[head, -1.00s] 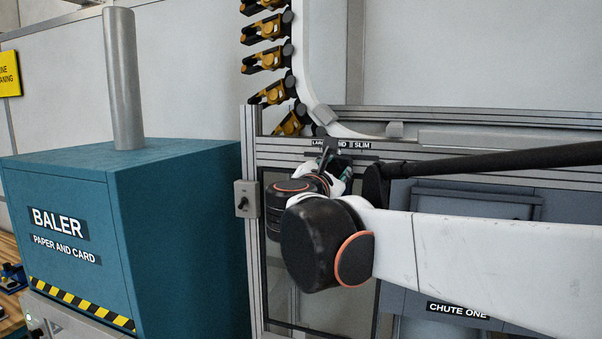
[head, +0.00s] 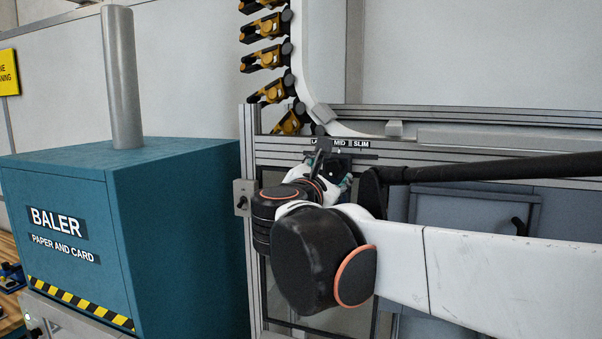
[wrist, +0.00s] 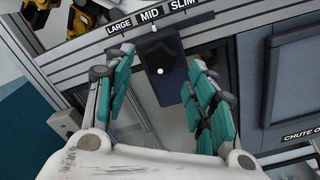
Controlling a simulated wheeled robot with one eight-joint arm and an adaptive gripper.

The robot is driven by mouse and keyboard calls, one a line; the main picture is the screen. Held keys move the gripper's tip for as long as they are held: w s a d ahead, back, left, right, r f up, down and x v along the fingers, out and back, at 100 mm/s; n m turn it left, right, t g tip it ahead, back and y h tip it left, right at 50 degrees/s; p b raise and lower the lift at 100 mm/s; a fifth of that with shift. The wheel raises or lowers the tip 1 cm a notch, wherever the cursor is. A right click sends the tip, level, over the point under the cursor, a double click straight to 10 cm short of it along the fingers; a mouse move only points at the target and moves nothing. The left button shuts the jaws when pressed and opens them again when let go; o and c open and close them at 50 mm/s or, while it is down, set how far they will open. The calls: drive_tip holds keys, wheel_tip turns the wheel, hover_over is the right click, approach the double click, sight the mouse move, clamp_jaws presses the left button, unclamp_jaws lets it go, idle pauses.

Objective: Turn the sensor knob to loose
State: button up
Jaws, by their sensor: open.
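No label reading "loose" shows. A small grey box with a dark knob (head: 242,203) is on the left frame post; part of that box shows at the left in the wrist view (wrist: 62,126), and I cannot tell its setting. A dark block (wrist: 160,50) with a light round spot hangs below a strip marked LARGE, MID, SLIM (wrist: 155,14), under MID. My gripper (wrist: 162,60) is open, its teal-padded fingers on either side of the block; I cannot tell whether they touch it. In the head view my gripper (head: 332,168) is partly hidden by my wrist.
A blue baler (head: 190,230) with a grey pipe stands at the left. Several yellow-and-black grippers (head: 265,55) hang on a curved white rail (head: 310,70). A grey chute cabinet (head: 470,215) is at the right, and aluminium rails cross behind my arm.

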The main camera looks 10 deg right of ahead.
drive_tip(key=v, duration=0.8)
drive_tip(key=shift+s, duration=0.2)
drive_tip(key=s+d+f+m+g+y+b, duration=0.1)
drive_tip(key=s+d+f+m+g+b, duration=0.2)
drive_tip(key=f, duration=0.7)
drive_tip(key=s+d+f+m+g+y+b, duration=0.15)
drive_tip(key=d+f+m+b, duration=0.35)
drive_tip(key=f, duration=0.5)
drive_tip(key=s+d+f+m+g+b, duration=0.25)
drive_tip(key=f+b, duration=0.25)
drive_tip(key=f, duration=0.5)
drive_tip(key=s+a+f+m+y+b, duration=0.1)
drive_tip(key=s+f+m+y+b, duration=0.2)
drive_tip(key=f, duration=1.1)
drive_tip(key=s+a+f+m+g+y+b, duration=0.1)
drive_tip(key=s+a+f+m+y+b, duration=0.1)
drive_tip(key=s+f+m+b, duration=0.5)
wheel_tip(320, 180, down, 7)
drive_tip(key=m+y+b, duration=0.1)
drive_tip(key=m+b, duration=0.2)
drive_tip(key=b, duration=0.1)
drive_tip(key=shift+s+a+g+b, duration=0.15)
drive_tip(key=shift+s+g+b, duration=0.15)
drive_tip(key=shift+s, duration=0.1)
